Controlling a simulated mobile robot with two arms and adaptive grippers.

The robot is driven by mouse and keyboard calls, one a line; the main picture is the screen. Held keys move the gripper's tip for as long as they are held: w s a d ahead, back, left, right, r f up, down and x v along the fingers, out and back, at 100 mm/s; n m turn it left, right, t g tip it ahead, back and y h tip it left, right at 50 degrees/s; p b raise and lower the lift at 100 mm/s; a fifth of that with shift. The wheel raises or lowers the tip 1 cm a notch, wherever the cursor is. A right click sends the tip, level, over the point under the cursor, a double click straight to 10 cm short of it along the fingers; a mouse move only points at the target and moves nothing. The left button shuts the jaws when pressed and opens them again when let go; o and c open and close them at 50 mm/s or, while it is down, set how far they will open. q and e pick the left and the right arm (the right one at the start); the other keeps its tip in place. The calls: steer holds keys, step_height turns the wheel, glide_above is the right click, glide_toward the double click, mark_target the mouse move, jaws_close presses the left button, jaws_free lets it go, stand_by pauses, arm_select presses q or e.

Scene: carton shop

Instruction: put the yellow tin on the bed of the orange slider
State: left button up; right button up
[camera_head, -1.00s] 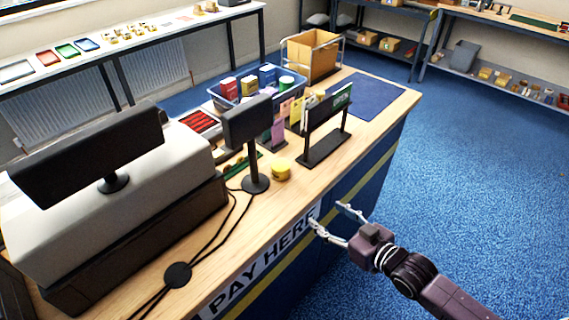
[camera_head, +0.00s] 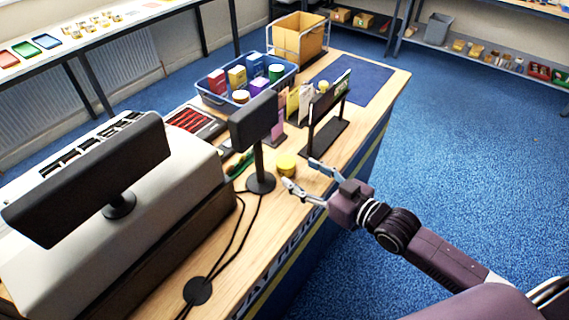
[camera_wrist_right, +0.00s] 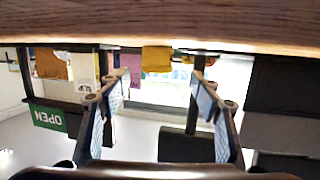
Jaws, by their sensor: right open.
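The yellow tin (camera_head: 286,166) is a short round tin standing on the wooden counter, just right of the display pole's base. My right gripper (camera_head: 299,173) is open and empty, its two fingers pointing at the tin from the counter's front side. In the right wrist view, which shows the scene upside down, the tin (camera_wrist_right: 157,58) lies between and beyond the open fingers (camera_wrist_right: 160,82). The fingers do not appear to touch it. I cannot make out an orange slider in either view. My left gripper is not in view.
A small display on a pole (camera_head: 261,181) stands beside the tin, with the till (camera_head: 120,190) further left. A black sign stand (camera_head: 322,138) is to the right. A blue crate (camera_head: 215,100) of goods and a cardboard box (camera_head: 298,42) stand behind.

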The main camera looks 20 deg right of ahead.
mark_target(288, 163)
steer(key=shift+w, duration=0.25)
steer(key=x, duration=0.1)
steer(key=p+x, duration=0.1)
steer(key=x, duration=0.2)
steer(key=shift+w+d+r+p, duration=0.1)
steer(key=shift+r+p, duration=0.2)
steer(key=shift+r, duration=0.05)
steer(key=shift+w+a+f, duration=0.25)
steer(key=shift+w, duration=0.25)
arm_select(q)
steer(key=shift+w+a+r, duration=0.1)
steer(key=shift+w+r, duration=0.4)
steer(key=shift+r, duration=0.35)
arm_select(e)
steer(key=c, duration=1.3)
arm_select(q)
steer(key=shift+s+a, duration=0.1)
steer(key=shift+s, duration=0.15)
arm_select(e)
steer(key=shift+c, duration=0.5)
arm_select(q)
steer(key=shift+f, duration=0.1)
arm_select(e)
steer(key=shift+r, duration=0.1)
